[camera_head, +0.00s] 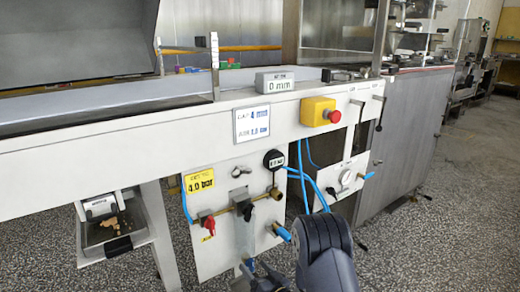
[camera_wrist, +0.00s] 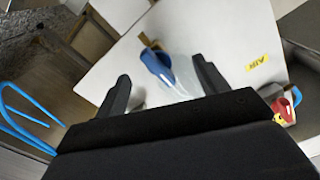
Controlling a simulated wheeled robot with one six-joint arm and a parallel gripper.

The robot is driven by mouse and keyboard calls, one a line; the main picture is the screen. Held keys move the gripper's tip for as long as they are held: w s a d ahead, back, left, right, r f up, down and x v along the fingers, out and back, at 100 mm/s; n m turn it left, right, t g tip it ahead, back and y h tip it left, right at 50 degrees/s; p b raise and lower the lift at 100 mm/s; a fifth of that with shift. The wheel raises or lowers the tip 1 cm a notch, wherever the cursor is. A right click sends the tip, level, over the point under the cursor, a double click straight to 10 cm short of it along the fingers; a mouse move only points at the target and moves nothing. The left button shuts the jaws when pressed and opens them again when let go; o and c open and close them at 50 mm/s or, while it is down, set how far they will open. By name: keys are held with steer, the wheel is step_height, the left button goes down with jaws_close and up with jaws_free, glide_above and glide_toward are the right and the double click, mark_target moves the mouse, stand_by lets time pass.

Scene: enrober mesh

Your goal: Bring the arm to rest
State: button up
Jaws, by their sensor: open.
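My gripper (camera_wrist: 164,80) is open in the wrist view, with its two dark fingers apart and nothing seen between their tips. In the head view my dark arm rises at the bottom centre, in front of the machine's lower panel. The gripper's fingers cannot be made out clearly there.
The white panel (camera_head: 215,245) carries a red valve handle (camera_head: 208,224), a gauge (camera_head: 274,159) and blue hoses (camera_head: 300,172). A yellow box with a red button (camera_head: 320,112) sits above. A tray (camera_head: 106,235) is at lower left. Speckled floor (camera_head: 440,230) is open at right.

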steer(key=n+p, duration=0.1)
steer(key=n, duration=0.3)
steer(key=shift+a+r+p, duration=0.1)
steer(key=shift+p, duration=0.3)
steer(key=shift+s+d+n, duration=0.25)
steer(key=shift+s+n, duration=0.05)
steer(key=shift+s, duration=0.05)
steer(key=shift+v, duration=0.75)
